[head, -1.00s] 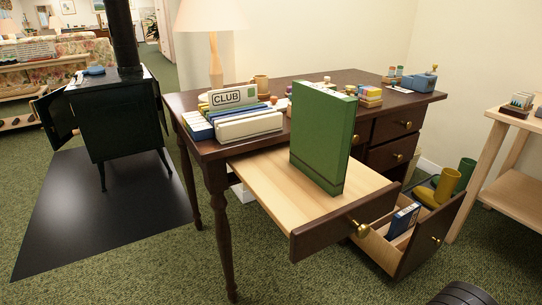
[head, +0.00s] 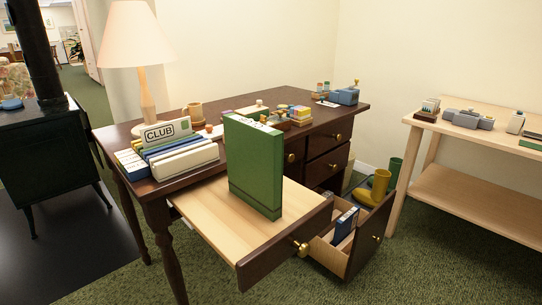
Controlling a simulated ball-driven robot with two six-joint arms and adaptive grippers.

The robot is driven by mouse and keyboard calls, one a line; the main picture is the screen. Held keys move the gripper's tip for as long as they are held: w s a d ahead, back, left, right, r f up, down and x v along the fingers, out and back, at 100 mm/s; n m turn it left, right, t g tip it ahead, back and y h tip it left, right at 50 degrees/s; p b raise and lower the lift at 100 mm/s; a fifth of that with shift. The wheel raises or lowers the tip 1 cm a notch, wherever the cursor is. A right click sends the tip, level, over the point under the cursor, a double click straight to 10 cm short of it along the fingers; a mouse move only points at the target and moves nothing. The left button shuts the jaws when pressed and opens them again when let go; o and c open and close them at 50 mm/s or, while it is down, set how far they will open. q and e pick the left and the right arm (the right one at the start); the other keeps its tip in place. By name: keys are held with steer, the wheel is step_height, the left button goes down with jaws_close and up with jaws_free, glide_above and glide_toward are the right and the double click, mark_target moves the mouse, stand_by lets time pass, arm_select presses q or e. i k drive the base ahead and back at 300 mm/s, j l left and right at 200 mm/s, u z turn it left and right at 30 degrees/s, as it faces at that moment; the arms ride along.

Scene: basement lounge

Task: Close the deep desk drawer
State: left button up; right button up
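The dark wooden desk (head: 262,103) stands in the middle of the head view. Its deep drawer (head: 364,247), low on the right side, is pulled open, with a brass knob on its front and a blue-and-white box (head: 345,226) inside. Above and left of it, a wide shallow drawer (head: 205,211) is also pulled far out, with a brass knob (head: 301,249). A tall green box file (head: 254,168) stands upright on that drawer's pale surface. Part of the deep drawer is hidden behind the shallow drawer's front. Neither of my grippers is in view.
A pale wooden bench (head: 470,197) is at the right. A black stove (head: 52,150) is at the left. Green carpet is clear in front of the drawers.

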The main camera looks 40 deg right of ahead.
mark_target(344, 260)
steer(key=i+j+z, duration=0.2)
steer(key=i, duration=0.4)
steer(key=z, duration=2.1)
steer(key=i+l+u, duration=0.1)
steer(key=u, duration=0.3)
steer(key=l+u, duration=0.15)
steer(key=u, duration=0.25)
steer(key=i+l+u, duration=0.1)
steer(key=u, duration=0.25)
